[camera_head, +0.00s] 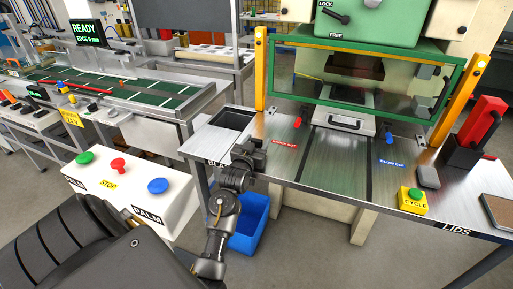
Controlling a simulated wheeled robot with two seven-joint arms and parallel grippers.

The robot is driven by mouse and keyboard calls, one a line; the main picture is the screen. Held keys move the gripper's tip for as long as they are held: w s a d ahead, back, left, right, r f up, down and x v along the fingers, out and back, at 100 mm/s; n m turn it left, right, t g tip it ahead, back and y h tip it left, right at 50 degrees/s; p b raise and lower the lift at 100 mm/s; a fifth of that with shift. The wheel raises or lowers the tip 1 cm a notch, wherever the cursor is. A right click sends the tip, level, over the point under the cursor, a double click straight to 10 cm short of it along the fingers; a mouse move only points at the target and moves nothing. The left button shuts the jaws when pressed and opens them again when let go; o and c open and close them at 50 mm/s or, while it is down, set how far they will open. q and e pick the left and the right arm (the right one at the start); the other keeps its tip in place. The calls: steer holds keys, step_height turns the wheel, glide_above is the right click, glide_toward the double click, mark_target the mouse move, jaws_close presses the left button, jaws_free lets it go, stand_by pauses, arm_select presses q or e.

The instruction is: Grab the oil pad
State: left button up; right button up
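A small grey rounded pad (428,177) lies on the steel table to the right, between the yellow CYCLE button box and the black holder; it may be the oil pad, but I cannot be sure. A brown flat pad with a dark rim (499,211) is cut off at the right edge of the view. My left gripper (252,155) is over the table's left front edge, beside the dark bin opening and far left of both pads. Its fingers are small and dark, so I cannot tell if they are open. My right gripper is out of view.
The green press guard (365,105) and two yellow posts stand behind the steel table (290,165). A drawer-like plate with a handle (343,123) sits under the guard. A red-handled tool stands in the black holder (464,153). A white PALM button box (130,190) is at left, a blue bin (250,225) below.

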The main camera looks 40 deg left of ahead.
arm_select(q)
steer(key=c, duration=0.7)
steer(key=shift+c, duration=0.2)
